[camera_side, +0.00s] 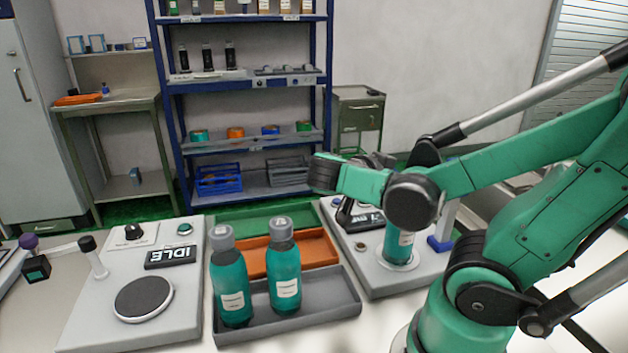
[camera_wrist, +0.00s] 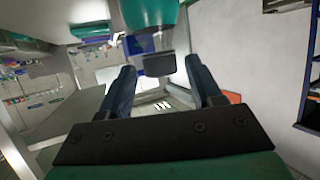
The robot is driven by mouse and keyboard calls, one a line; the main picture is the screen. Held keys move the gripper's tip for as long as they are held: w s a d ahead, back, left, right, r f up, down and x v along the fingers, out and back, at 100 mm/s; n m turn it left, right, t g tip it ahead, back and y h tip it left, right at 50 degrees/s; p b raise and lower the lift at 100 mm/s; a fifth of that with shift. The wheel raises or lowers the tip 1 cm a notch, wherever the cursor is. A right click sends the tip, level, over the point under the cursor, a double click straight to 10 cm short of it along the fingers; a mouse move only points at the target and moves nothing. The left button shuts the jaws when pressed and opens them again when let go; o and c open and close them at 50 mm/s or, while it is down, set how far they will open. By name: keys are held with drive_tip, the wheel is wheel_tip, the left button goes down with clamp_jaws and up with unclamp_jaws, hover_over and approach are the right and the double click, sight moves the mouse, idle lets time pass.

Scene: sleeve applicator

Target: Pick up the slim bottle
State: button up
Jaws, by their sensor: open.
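Two teal bottles with grey caps and white labels stand upright in a grey tray in the side view. The right bottle (camera_side: 285,275) looks narrower than the left bottle (camera_side: 232,285). Another teal bottle (camera_side: 398,248) stands on the right machine, its upper part hidden by my arm. My gripper is open in the wrist view (camera_wrist: 160,68), with its two dark fingers apart. A green-teal body with a dark grey end (camera_wrist: 155,65) shows at the top between the fingers; I cannot tell what it is. In the side view my jaws cannot be made out clearly; my wrist is above the right machine.
The grey tray (camera_side: 330,309) has an orange tray (camera_side: 318,249) and a green tray (camera_side: 253,219) behind it. The left machine (camera_side: 85,320) has a black disc and a display reading IDLE. The right machine (camera_side: 378,278) stands close beside the trays. A blue shelf (camera_side: 170,120) stands behind.

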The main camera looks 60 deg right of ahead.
drive_tip(key=shift+f+x, duration=0.1)
drive_tip(key=shift+x, duration=1.35)
drive_tip(key=shift+f+x, duration=0.15)
drive_tip(key=shift+x, duration=1.35)
drive_tip(key=shift+a, duration=0.15)
clamp_jaws()
